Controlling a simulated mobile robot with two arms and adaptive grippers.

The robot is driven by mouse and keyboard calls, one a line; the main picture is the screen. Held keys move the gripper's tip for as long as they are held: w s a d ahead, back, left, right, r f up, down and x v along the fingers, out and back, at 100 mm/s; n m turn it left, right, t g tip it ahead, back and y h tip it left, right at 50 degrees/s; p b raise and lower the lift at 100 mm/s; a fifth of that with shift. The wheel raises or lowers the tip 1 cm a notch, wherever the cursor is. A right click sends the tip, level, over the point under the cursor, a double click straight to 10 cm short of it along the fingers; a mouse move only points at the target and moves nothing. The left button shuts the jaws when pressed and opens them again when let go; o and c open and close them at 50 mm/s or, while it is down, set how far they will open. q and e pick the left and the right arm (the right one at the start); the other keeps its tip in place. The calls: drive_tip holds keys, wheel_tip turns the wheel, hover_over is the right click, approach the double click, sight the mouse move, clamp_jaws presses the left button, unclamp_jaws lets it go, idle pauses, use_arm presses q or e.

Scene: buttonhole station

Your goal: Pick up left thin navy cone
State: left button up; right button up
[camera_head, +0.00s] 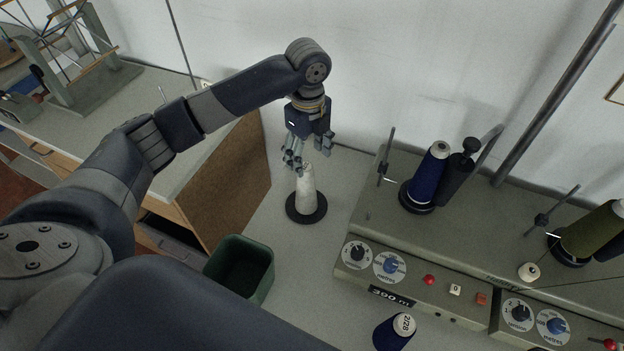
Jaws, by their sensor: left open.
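A thin navy cone (427,172) stands on a dark round base on the grey machine, at the right of the view. Another navy cone (392,334) with a white marked top is at the bottom edge, partly cut off. My left gripper (309,157) points down, open, over the tip of a white cone (306,190) that stands upright on a black disc. Nothing is seen held in its fingers. The gripper is left of the machine and apart from both navy cones. My right gripper is not in view.
The machine (470,225) has dials, upright rods and a dark cylinder beside the navy cone. An olive cone (592,232) stands at the far right. A green bin (240,268) and a wooden cabinet (232,178) are at the left. Bare tabletop lies between bin and machine.

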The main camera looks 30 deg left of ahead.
sight(306, 168)
use_arm(q)
drive_tip(key=f, duration=0.1)
drive_tip(key=s+f, duration=0.1)
drive_tip(key=f, duration=0.1)
drive_tip(key=shift+s+f+p, duration=0.1)
drive_tip(key=shift+s+p, duration=0.05)
drive_tip(key=shift+p, duration=0.15)
drive_tip(key=shift+f, duration=0.25)
drive_tip(key=shift+a+f, duration=0.1)
drive_tip(key=shift+f, duration=0.25)
drive_tip(key=f, duration=0.1)
drive_tip(key=f+p, duration=0.2)
drive_tip(key=shift+w+a+f, duration=0.15)
drive_tip(key=shift+w+f, duration=0.1)
drive_tip(key=shift+f, duration=0.6)
drive_tip(key=c, duration=0.9)
drive_tip(key=shift+c, duration=0.5)
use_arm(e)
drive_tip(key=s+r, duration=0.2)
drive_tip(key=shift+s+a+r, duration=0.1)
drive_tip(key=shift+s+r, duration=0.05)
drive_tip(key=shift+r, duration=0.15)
